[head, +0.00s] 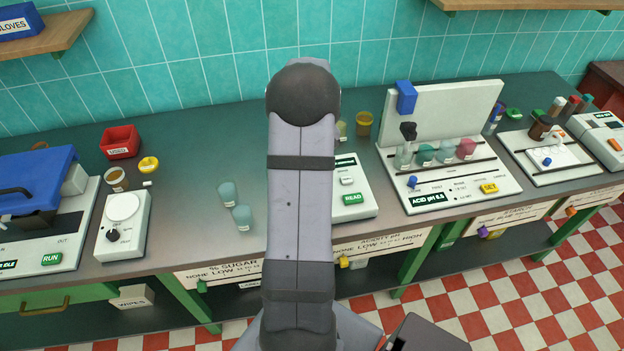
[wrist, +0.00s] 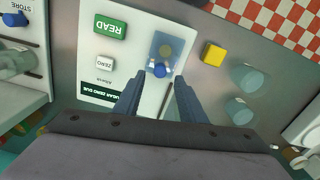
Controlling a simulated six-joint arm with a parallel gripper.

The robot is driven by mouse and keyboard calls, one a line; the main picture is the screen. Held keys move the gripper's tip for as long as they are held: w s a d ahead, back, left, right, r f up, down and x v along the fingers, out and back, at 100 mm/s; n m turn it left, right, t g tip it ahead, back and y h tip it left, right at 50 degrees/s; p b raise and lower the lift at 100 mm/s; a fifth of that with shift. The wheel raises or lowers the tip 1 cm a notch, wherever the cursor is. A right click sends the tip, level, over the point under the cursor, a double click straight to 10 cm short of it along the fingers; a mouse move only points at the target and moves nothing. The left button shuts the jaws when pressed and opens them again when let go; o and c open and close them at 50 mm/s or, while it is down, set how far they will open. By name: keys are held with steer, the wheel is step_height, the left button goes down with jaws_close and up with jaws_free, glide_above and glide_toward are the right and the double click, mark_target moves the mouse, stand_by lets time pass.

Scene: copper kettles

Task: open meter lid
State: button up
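The meter (head: 352,196) is a pale box with a green READ button, a white ZERO button and a dark display. My arm hides its left part in the head view. In the wrist view the meter (wrist: 113,62) shows its see-through blue lid (wrist: 171,38), which looks flat and shut over a round yellowish well. A blue knob (wrist: 158,70) sits at the lid's edge nearest my gripper. My gripper (wrist: 160,84) is open and empty, with its fingertips on either side of the knob as seen; I cannot tell the height gap. The head view hides my gripper.
Two teal cups (head: 235,205) stand left of the meter. A yellow block (wrist: 213,53) lies beside the meter. An acid meter (head: 450,190) with a raised white panel stands to the right. A scale (head: 122,225) and red bin (head: 120,142) are left.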

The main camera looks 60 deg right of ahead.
steer(key=shift+f+p, duration=0.6)
steer(key=shift+f, duration=1.5)
